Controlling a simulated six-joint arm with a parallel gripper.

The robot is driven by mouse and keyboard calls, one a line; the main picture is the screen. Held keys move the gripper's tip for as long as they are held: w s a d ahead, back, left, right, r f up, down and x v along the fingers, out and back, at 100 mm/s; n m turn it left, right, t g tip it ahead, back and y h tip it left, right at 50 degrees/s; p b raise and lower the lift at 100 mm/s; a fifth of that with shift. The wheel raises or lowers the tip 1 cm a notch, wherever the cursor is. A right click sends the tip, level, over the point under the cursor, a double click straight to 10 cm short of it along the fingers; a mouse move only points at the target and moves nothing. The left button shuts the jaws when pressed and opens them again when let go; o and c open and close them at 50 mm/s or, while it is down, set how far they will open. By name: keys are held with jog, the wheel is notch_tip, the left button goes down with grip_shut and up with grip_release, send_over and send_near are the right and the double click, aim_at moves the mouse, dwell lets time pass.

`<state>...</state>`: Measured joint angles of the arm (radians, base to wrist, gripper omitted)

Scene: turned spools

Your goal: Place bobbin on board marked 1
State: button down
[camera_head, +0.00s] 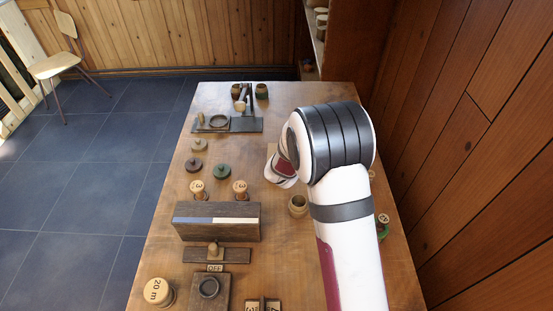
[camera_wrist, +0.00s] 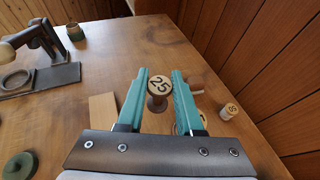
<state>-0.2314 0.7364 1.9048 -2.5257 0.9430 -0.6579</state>
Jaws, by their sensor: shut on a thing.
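A dark-bodied bobbin with a pale round top marked 25 (camera_wrist: 159,86) stands between the teal fingers of my gripper (camera_wrist: 160,92) in the wrist view. My gripper is shut on it. The fingers hide its sides, and I cannot tell whether its foot touches the table. In the head view my arm hides the bobbin and the fingers. A plain pale board (camera_wrist: 103,109) lies just left of the left finger; its edge also shows in the head view (camera_head: 271,149). I can read no 1 on any board.
Another numbered spool (camera_wrist: 229,111) stands to the right, near the wall. A dark stand with a ring (camera_wrist: 40,78) is at the left. In the head view a long dark block (camera_head: 217,232) and two spools marked 3, left (camera_head: 197,187) and right (camera_head: 240,187), stand left of my arm.

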jog(key=w+a+f, duration=0.1)
jog(key=a+f, duration=0.1)
jog(key=a, duration=0.1)
jog(key=w+a+f, duration=0.2)
jog(key=a, duration=0.1)
jog(key=w+a+f, duration=0.2)
jog(key=a, duration=0.1)
jog(key=shift+w+a+f, duration=0.1)
jog(key=shift+w+f, duration=0.1)
jog(key=shift+f, duration=0.1)
jog(key=shift+a+f, duration=0.1)
jog(key=shift+f, duration=1.85)
jog(key=c, duration=0.6)
grip_release()
jog(key=shift+f, duration=0.1)
jog(key=shift+o, duration=0.2)
